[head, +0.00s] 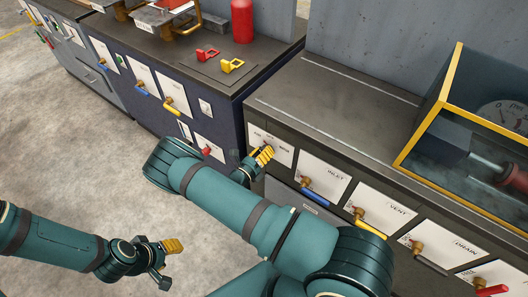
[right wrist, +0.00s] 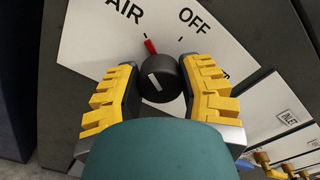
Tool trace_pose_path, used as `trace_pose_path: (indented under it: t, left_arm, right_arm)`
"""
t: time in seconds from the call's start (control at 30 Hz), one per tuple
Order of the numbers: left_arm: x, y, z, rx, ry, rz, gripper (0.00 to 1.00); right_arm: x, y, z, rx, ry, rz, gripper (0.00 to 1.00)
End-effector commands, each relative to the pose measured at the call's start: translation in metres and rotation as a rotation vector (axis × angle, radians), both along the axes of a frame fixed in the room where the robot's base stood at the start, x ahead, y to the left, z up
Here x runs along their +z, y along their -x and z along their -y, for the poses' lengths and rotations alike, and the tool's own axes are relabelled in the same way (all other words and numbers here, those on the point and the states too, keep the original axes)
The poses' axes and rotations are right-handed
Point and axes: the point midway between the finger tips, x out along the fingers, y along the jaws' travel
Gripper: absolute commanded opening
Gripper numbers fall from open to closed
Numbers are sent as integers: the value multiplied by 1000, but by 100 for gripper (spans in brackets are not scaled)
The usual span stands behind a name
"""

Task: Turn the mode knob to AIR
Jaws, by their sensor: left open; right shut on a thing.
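The mode knob (right wrist: 161,80) is black with a red pointer and a white line, on a white label plate (right wrist: 90,45). In the right wrist view the red pointer points up and left at the tick beside AIR. OFF is to its right, and a third label is mostly hidden behind a finger. My right gripper (right wrist: 161,86) has its yellow-padded fingers on both sides of the knob, shut on it. In the head view the right gripper (head: 262,157) is at the left end of the front panel and hides the knob. My left gripper (head: 170,262) is open and empty above the floor.
Right of the knob are valve handles on labelled plates: blue INLET (head: 316,196), yellow VENT (head: 371,224), grey DRAIN (head: 430,264) and a red one (head: 491,288). A yellow-framed case (head: 447,75) with a gauge stands on the counter. A blue cabinet (head: 135,75) stands left. The floor is clear.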

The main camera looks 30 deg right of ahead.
Motion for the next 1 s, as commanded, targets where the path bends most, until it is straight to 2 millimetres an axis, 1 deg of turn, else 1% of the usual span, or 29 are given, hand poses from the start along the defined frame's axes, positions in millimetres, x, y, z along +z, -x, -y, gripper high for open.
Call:
trace_pose_path:
  t: [0.03,0.53,0.57,0.6,0.63,0.9,1.0]
  left_arm:
    - [0,0,0,0,0,0,47]
    - [0,0,0,0,0,0,47]
    - [0,0,0,0,0,0,47]
    - [0,0,0,0,0,0,47]
    - [0,0,0,0,0,0,47]
    - [0,0,0,0,0,0,47]
    - [0,0,0,0,0,0,47]
  right_arm:
    - [3,-2,1,3,10,-5,4]
    - [3,-3,1,4,17,-18,3]
    - [3,-3,1,4,17,-18,52]
    - [3,-3,1,3,16,-18,66]
    - [3,-2,1,3,16,-18,72]
    - [1,-1,0,2,12,-21,72]
    - [1,0,-3,3,12,-21,72]
